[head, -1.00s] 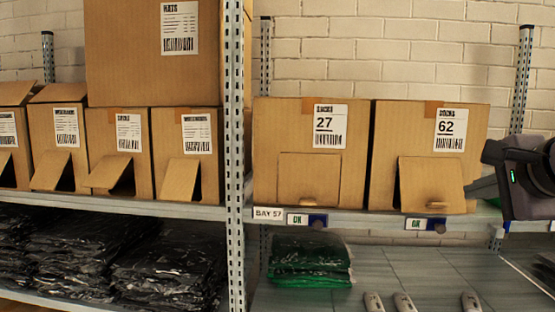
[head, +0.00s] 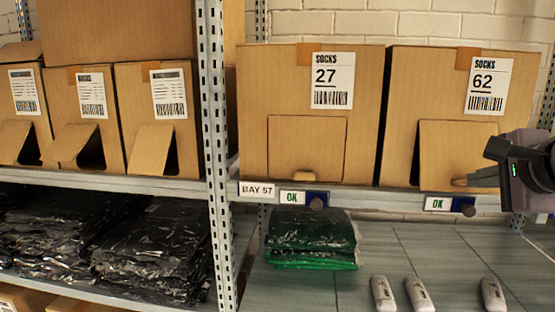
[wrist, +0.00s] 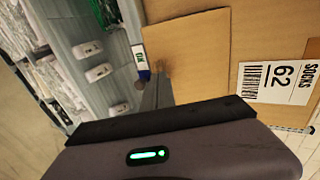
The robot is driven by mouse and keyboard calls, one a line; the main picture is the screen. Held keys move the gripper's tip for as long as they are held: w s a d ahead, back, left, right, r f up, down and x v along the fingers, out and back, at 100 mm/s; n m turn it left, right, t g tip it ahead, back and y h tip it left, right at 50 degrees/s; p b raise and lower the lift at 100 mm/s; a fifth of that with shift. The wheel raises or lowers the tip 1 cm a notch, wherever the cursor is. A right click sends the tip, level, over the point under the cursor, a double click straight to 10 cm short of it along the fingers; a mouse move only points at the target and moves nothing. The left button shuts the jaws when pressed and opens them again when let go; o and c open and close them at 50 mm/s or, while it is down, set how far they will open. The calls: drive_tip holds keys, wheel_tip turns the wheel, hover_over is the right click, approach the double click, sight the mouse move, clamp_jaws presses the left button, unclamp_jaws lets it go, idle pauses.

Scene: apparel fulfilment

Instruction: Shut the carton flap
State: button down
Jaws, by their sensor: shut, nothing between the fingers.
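Carton 62 (head: 400,110) stands on the shelf at the right, with a SOCKS 62 label. Its front flap (head: 455,150) hangs slightly ajar, with a dark gap along its left side.
A steel post (head: 214,120) divides the bays. Cartons with open flaps (head: 152,150) stand on the left shelf. An OK tag (head: 438,204) with a dark knob sits on the shelf edge below carton 62. Green packs (head: 310,238) and several white devices (head: 383,293) lie below.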

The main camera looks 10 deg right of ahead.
sight(461, 191)
drive_tip(key=f+b, duration=0.1)
drive_tip(key=b, duration=0.3)
drive_tip(key=d+f+t+b, duration=0.1)
drive_tip(key=b, duration=0.1)
drive_tip(key=shift+w+f, duration=0.35)
drive_tip(key=w+t+b, duration=0.1)
drive_tip(key=b, duration=0.3)
drive_tip(key=w+f+t+b, duration=0.1)
drive_tip(key=b, duration=0.4)
drive_tip(key=w+f+t+h+b, duration=0.1)
drive_tip(key=w+b, duration=0.1)
drive_tip(key=b, duration=0.2)
drive_tip(key=shift+w+d, duration=0.1)
drive_tip(key=shift+d, duration=0.3)
drive_tip(key=shift+f+b, duration=0.15)
drive_tip(key=shift+b, duration=0.15)
